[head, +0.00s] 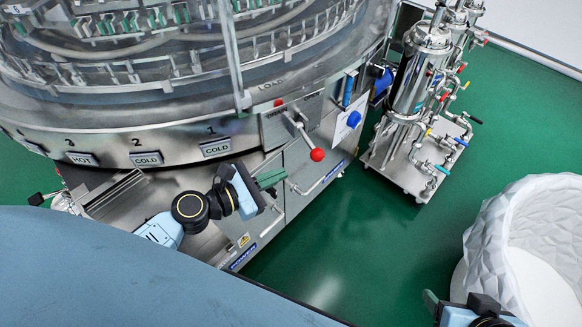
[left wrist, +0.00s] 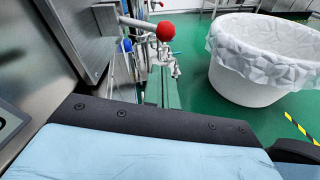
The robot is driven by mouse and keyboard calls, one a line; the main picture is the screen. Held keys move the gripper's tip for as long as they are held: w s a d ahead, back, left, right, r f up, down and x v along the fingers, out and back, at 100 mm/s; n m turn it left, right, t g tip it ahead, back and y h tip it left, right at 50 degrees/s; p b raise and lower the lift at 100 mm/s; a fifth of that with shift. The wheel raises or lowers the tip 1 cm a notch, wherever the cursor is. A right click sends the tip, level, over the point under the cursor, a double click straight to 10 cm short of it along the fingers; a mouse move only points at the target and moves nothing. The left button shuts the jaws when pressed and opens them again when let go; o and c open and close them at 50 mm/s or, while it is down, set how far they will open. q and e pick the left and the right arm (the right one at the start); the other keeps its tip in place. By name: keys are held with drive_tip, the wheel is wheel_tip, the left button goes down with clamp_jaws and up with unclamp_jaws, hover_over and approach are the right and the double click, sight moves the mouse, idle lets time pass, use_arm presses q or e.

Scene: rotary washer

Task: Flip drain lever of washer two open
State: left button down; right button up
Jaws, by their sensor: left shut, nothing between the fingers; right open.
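The rotary washer (head: 110,118) fills the upper left of the head view, with a row of numbered stations marked COLD and HOT. A metal lever with a red ball end (head: 317,155) sticks out from a plate on its front, right of station 1; I cannot tell which washer it belongs to. The red ball also shows at the top of the left wrist view (left wrist: 165,31). My left gripper (head: 274,180) is shut and empty, below and left of the ball and apart from it. My right gripper (head: 433,303) is open at the bottom edge, partly cut off.
A white lined bin (head: 482,250) stands at the right on the green floor (head: 330,262). A steel filter cart (head: 395,165) with pipes and coloured valve handles stands behind. A small blue knob (head: 354,119) and blue handle (head: 348,90) are right of the red-balled lever.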

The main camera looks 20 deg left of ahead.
use_arm(q)
drive_tip(key=x, duration=0.9)
drive_tip(key=shift+d+r, duration=0.1)
